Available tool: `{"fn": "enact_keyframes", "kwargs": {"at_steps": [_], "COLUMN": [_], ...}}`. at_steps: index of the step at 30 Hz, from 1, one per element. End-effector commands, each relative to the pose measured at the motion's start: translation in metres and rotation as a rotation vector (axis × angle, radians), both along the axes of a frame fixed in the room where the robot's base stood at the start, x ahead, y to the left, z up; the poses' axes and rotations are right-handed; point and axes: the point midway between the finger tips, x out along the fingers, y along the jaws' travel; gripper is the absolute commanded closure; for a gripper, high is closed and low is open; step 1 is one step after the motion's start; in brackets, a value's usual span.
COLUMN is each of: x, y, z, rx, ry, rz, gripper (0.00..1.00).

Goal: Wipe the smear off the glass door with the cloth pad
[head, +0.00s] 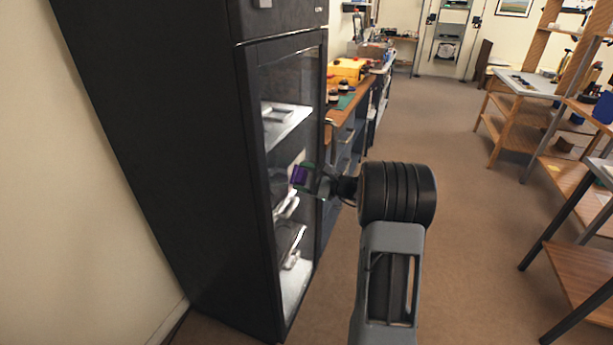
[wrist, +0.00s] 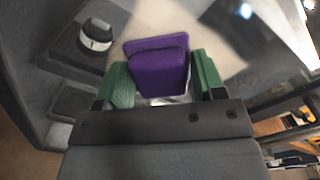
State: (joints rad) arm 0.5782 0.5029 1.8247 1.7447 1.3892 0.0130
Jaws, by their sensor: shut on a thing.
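The purple cloth pad (head: 299,175) is held between the green fingers of my gripper (head: 309,178), up against or very near the glass door (head: 291,85) of the tall black cabinet. In the wrist view the pad (wrist: 158,66) sits squarely between both fingers of my gripper (wrist: 160,82). A pale beige smear (wrist: 207,30) shows on the glass behind and to the right of the pad. I cannot tell whether the pad touches the glass. In the head view, the smear is mostly hidden by or merges with the pad and shelves.
Behind the glass are lit shelves (head: 287,124) with items, including a dark-and-white round object (wrist: 96,35). Right of the cabinet a workbench (head: 350,105) carries a yellow case (head: 346,70). Wooden shelving (head: 505,110) stands at the right. The floor between is clear.

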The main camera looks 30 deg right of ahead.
Motion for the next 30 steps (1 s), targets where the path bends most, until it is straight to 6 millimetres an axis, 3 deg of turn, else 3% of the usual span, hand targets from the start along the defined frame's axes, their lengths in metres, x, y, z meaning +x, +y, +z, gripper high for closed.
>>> {"fn": "enact_keyframes", "kwargs": {"at_steps": [21,30], "x": [-0.03,-0.032], "y": [0.031,0.035], "z": [0.0,0.006], "rx": [0.0,-0.001], "ry": [0.0,-0.001], "rz": [0.003,0.001], "gripper": [0.56,0.56]}}
